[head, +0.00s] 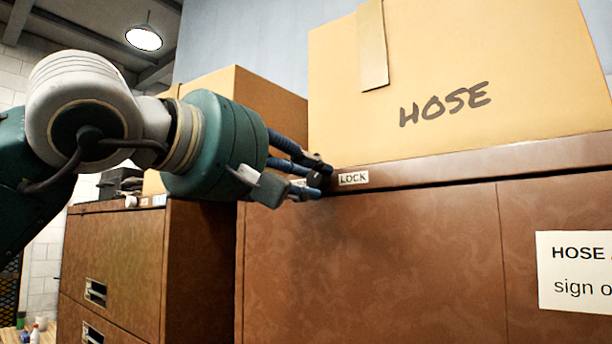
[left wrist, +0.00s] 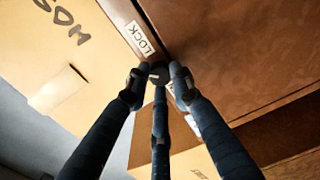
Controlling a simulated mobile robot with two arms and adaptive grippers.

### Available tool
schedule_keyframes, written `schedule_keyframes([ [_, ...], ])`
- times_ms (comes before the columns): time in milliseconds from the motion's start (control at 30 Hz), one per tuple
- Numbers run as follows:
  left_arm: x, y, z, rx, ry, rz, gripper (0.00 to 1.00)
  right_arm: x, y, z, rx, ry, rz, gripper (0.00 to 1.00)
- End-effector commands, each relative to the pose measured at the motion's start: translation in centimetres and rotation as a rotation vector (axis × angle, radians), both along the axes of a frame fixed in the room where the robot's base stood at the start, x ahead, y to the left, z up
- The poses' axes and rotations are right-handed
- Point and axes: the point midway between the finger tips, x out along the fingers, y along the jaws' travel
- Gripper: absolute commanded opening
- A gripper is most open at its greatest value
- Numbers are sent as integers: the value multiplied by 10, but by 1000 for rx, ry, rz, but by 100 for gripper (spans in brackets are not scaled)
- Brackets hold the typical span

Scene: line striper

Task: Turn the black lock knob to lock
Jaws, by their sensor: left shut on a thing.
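The black lock knob (left wrist: 159,75) sits on the upper front edge of the brown cabinet (head: 370,240). My left gripper (head: 316,180) is shut on the knob; in the left wrist view its fingers (left wrist: 160,82) close around it from several sides. In the head view the fingers mostly hide the knob. A white LOCK label (head: 353,178) is just right of the fingertips; it also shows in the left wrist view (left wrist: 139,37). A second pale label on the other side is mostly covered by the fingers. My right gripper is not in view.
A large cardboard box marked HOSE (head: 460,75) stands on the cabinet, close to my fingers. Another box (head: 255,95) is behind my left gripper. A lower brown cabinet (head: 115,255) stands at left. A paper sign (head: 580,272) is on the cabinet front.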

Motion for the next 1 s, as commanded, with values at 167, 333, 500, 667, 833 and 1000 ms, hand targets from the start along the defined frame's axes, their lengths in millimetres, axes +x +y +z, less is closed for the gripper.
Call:
schedule_keyframes([
  [167,1,-1,-4,5,7,-1,38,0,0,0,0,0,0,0],
  [333,0,-1,-2,2,5,0,41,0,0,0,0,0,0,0],
  [500,-1,1,-1,0,2,0,41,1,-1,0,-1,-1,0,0],
  [667,-16,12,1,0,0,0,41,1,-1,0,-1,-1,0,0],
  [833,-45,34,2,-1,-1,1,41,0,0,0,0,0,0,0],
  [1000,-73,54,2,1,1,1,41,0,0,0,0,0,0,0],
])
